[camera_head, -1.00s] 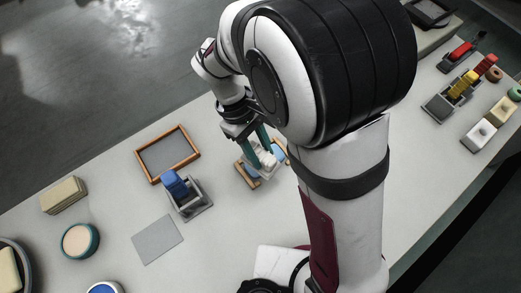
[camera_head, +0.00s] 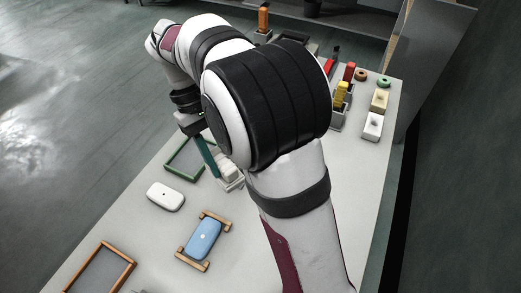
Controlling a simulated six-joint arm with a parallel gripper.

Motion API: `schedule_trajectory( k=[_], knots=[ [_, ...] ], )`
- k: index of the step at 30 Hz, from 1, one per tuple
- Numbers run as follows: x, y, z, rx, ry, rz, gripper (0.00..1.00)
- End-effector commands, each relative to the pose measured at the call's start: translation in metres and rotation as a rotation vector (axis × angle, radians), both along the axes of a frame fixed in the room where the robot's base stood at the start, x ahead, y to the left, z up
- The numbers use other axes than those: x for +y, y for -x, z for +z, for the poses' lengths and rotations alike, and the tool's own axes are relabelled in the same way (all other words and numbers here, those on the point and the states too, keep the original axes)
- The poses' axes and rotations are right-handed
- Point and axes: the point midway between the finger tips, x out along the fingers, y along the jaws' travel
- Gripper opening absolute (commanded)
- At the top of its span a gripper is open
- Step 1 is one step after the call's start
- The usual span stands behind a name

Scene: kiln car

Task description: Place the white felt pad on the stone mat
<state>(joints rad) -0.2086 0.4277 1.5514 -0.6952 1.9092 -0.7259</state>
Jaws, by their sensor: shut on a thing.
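My gripper (camera_head: 216,166) has teal fingers and is beyond the cradle, next to a green-edged frame. It is shut on a small white thing (camera_head: 229,174), probably the white felt pad, partly hidden by the fingers and my arm. Whether it touches what is below cannot be told. A separate white rounded block (camera_head: 165,196) lies on the table to the left. No plain stone mat shows clearly now; the flat grey rectangle seen earlier is out of view.
A blue block (camera_head: 204,237) sits in a wooden cradle (camera_head: 188,262). A brown frame (camera_head: 127,269) with grey inside is at the lower left, the green frame (camera_head: 171,168) farther back. Red and yellow pieces (camera_head: 342,92) stand in holders at the right, near white and cream blocks (camera_head: 373,127).

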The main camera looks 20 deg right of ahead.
Motion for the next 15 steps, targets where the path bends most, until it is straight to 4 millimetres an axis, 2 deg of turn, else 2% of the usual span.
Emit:
schedule_trajectory(
  k=[3,5,8,15],
  knots=[
    [-0.036,-0.016,0.024,-0.014,-0.014,-0.269,0.0],
    [-0.054,-0.024,0.028,-0.02,-0.02,-0.443,0.0],
    [-0.081,-0.038,0.017,-0.033,-0.023,-0.761,0.0],
    [-0.133,-0.069,-0.029,-0.061,-0.012,-1.459,0.0]
  ],
)
